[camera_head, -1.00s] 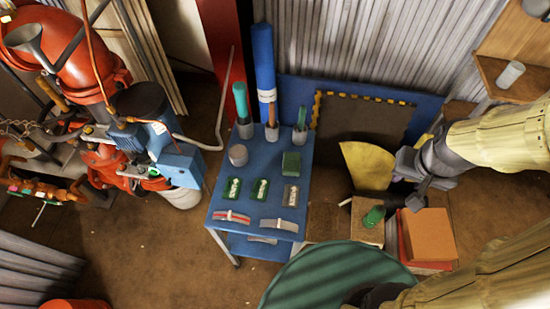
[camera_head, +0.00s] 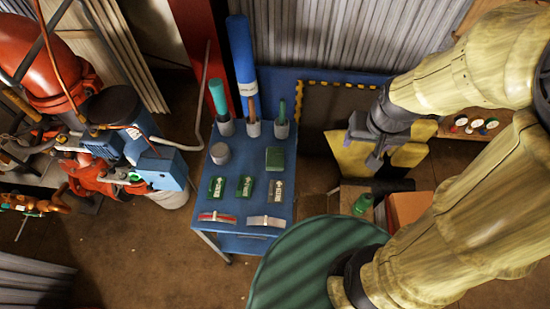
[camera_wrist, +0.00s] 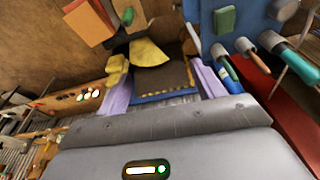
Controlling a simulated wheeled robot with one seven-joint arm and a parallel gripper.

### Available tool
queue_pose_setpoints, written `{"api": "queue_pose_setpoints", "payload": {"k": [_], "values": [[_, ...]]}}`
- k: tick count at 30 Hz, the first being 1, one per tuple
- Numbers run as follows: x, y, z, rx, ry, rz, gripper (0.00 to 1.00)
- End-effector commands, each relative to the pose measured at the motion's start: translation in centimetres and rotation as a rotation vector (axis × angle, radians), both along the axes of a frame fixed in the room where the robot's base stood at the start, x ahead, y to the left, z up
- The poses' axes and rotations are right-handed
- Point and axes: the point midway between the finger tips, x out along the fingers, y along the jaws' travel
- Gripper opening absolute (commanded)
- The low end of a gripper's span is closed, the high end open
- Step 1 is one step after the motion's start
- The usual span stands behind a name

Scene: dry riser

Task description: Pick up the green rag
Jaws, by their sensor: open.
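A green folded square (camera_head: 274,158), which looks like the rag, lies on the right side of the blue cart top (camera_head: 238,182). It also shows near the top of the wrist view (camera_wrist: 224,20). My gripper (camera_head: 362,142) is open and empty, in the air to the right of the cart, in front of the yellow sheet in the head view. In the wrist view its two pale fingers (camera_wrist: 163,85) stand wide apart with nothing held between them. The rag is apart from the fingers.
A grey tin (camera_head: 220,153), green-labelled packs (camera_head: 245,186) and upright handled tools in cups (camera_head: 282,124) share the cart. A blue roll (camera_head: 241,62) stands behind. A green object (camera_head: 362,204) sits on a box to the right. A green round top (camera_head: 310,262) is in front.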

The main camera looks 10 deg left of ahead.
Motion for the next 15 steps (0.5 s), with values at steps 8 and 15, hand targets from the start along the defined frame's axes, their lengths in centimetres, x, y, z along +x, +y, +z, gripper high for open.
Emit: {"api": "queue_pose_setpoints", "payload": {"k": [8, 15], "values": [[6.7, 6.6, -5.0, 0.008, 0.082, 0.065, 0.85], [11.9, 16.6, -11.5, -0.003, 0.18, 0.114, 0.85]]}}
